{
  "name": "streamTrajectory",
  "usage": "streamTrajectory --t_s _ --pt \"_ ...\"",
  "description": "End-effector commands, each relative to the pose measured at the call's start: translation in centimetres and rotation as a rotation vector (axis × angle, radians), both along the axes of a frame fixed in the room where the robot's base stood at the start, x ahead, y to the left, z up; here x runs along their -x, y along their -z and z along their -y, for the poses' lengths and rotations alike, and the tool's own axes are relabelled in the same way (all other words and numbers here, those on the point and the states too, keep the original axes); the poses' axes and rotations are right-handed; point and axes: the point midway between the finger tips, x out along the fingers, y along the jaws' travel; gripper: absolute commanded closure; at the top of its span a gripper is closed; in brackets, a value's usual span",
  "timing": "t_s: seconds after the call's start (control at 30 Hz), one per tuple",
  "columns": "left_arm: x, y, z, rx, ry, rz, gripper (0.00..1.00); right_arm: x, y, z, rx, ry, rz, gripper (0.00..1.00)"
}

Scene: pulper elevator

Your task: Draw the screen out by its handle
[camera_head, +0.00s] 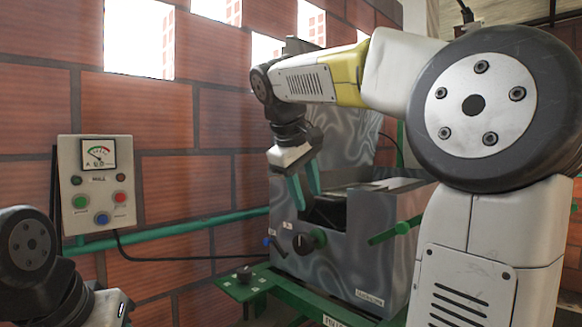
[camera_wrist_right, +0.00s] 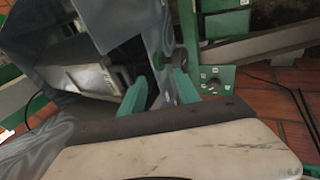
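The grey pulper machine (camera_head: 385,215) stands at centre right, with a dark opening (camera_head: 328,213) in its front top. My right gripper (camera_head: 304,191) reaches down to the left edge of that opening, its two teal fingers apart with nothing seen between them. The wrist view shows the fingers (camera_wrist_right: 158,88) apart beside the grey housing, and a pale metal part (camera_wrist_right: 95,78) inside it. I cannot tell whether that part is the screen. I cannot make out the screen's handle with certainty. My left arm shows at the lower left; its gripper is out of the picture.
A black knob (camera_head: 302,243) sits on the machine's front, and a green bar (camera_head: 395,230) sticks out at its right. A control box (camera_head: 97,183) and a green pipe (camera_head: 165,231) are on the brick wall. A green frame (camera_head: 290,292) lies below the machine.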

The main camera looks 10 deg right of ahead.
Motion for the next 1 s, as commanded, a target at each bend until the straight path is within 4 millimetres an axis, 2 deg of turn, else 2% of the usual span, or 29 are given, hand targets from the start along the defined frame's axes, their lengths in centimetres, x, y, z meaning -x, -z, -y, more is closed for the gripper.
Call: streamTrajectory --t_s 0.03,0.1,0.23,0.37,0.47,0.8,1.0 --pt "0.0 0.0 0.0 0.000 0.000 0.000 0.64 -1.7 -1.3 0.1 0.039 0.000 -0.014 0.61" --pt "0.0 0.0 0.0 0.000 0.000 0.000 0.64 -3.2 -2.7 0.6 0.087 0.005 -0.033 0.61" --pt "0.0 0.0 0.0 0.000 0.000 0.000 0.64 -4.8 -4.4 1.2 0.139 0.025 -0.058 0.61" --pt "0.0 0.0 0.0 0.000 0.000 0.000 0.64 -5.3 -4.9 1.6 0.158 0.037 -0.071 0.61" --pt "0.0 0.0 0.0 0.000 0.000 0.000 0.64 -5.6 -4.5 2.0 0.161 0.039 -0.073 0.61" --pt "0.0 0.0 0.0 0.000 0.000 0.000 0.64 -6.9 -0.3 4.5 0.160 0.040 -0.073 0.61" --pt "0.0 0.0 0.0 0.000 0.000 0.000 0.64 -7.4 1.2 5.3 0.160 0.039 -0.071 0.61"
